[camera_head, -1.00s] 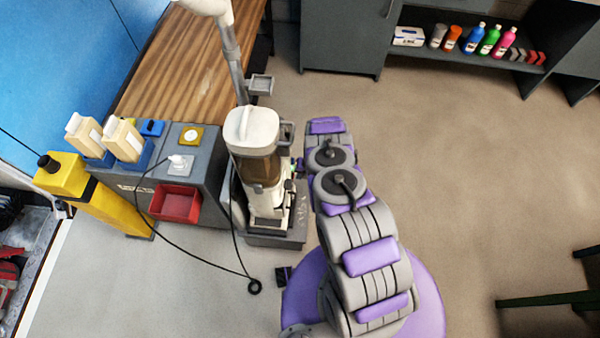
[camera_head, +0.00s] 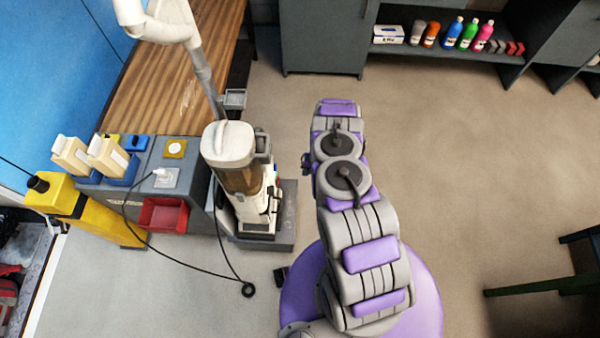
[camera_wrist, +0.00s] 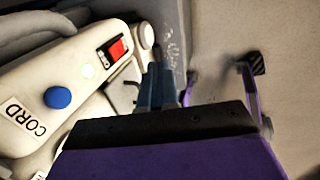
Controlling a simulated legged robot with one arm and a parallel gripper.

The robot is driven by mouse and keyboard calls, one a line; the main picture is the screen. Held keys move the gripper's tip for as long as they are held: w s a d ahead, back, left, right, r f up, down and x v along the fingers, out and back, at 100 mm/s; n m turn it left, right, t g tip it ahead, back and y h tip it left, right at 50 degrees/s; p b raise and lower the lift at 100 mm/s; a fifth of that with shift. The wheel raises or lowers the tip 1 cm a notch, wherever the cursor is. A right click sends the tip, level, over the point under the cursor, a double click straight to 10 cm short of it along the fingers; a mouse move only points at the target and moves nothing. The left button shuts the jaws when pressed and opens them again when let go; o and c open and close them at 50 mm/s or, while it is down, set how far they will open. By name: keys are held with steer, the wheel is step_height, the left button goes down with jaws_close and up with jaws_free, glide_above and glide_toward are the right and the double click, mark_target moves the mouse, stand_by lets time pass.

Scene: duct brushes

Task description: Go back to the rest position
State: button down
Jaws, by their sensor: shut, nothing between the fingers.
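My gripper (camera_wrist: 160,85) shows in the wrist view as two blue-grey fingers close together, shut and empty. In the head view, my folded grey and purple arm mostly hides it. A cream upright vacuum (camera_head: 232,170) with a brown clear canister stands on a grey base, left of my arm with a gap of floor between. In the wrist view, a cream housing (camera_wrist: 70,85) fills the left side, with a blue button, a red switch and a "CORD" label. It lies beside and beyond my fingertips; whether they touch cannot be told.
A grey cabinet (camera_head: 200,205) with a red bin (camera_head: 163,214) stands left of the vacuum, beside a yellow unit (camera_head: 85,208). A black cord (camera_head: 205,271) lies on the floor. A shelf (camera_head: 440,50) with bottles stands at the back. A dark green frame (camera_head: 545,285) is at right. Middle-right floor is clear.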

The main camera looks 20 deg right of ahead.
steer(key=w+r+m+t+h, duration=0.2)
steer(key=w+r+m, duration=0.2)
steer(key=w+r, duration=0.6)
steer(key=w+r+m+t+h, duration=0.1)
steer(key=w+r+m+t, duration=0.3)
steer(key=r, duration=0.9)
steer(key=s+d+r+m+g+h, duration=0.1)
steer(key=d+r+m+h, duration=0.2)
steer(key=r, duration=0.6)
steer(key=s+d+r+m, duration=0.1)
steer(key=d+r+m, duration=0.1)
steer(key=r+m, duration=0.5)
steer(key=s+r+m+g+h, duration=0.15)
steer(key=s+r+m, duration=0.25)
steer(key=s+r, duration=0.65)
steer(key=s+r+m+g, duration=0.35)
steer(key=s+r, duration=0.45)
steer(key=s, duration=0.6)
steer(key=s+a+r+m+g+y, duration=0.1)
steer(key=s+a, duration=0.4)
steer(key=s, duration=0.7)
steer(key=s+a+r+m+g+y, duration=0.2)
steer(key=s+a+m, duration=0.3)
steer(key=s, duration=0.8)
steer(key=shift+a+m+y, duration=0.2)
steer(key=shift+m+y, duration=0.15)
steer(key=shift+m, duration=0.1)
